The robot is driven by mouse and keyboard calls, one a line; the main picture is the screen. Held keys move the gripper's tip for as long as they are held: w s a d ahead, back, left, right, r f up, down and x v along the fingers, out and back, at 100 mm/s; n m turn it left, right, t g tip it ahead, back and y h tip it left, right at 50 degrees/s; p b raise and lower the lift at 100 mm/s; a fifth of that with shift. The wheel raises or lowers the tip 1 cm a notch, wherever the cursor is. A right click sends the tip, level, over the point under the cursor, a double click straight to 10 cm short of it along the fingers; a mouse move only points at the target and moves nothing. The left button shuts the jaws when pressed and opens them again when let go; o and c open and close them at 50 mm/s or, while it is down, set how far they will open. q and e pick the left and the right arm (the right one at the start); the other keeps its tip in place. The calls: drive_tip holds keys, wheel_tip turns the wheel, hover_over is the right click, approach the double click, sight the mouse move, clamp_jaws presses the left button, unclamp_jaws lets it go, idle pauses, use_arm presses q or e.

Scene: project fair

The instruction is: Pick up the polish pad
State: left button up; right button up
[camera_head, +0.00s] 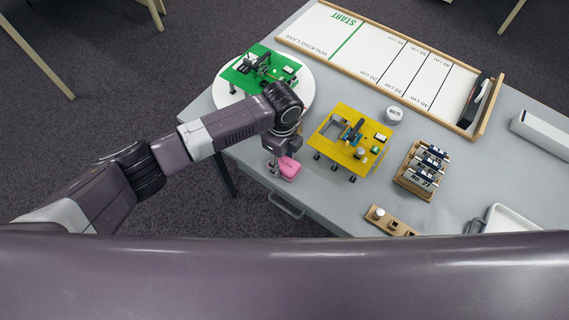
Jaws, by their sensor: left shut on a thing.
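The polish pad (289,167) is a small pink block with faint lettering on its top. It is near the front left edge of the grey table. My left gripper (276,168) comes down from the left and is shut on the pad at its left side. The fingers are small in view, and I cannot tell whether the pad still touches the table. My right gripper is not in view.
A yellow board (338,157) with parts stands right of the pad. A green board (247,82) rests on a white round plate (300,101) behind. A tin (393,115), a wooden rack (407,179) and a walking lane board (350,70) occupy the table.

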sight(282, 161)
use_arm(q)
drive_tip(key=shift+r, duration=0.15)
drive_tip(key=shift+c, duration=0.4)
wheel_tip(282, 161, up, 20)
drive_tip(key=b, duration=0.2)
drive_tip(key=o, duration=0.5)
drive_tip(key=c, duration=0.4)
drive_tip(key=shift+a, duration=0.1)
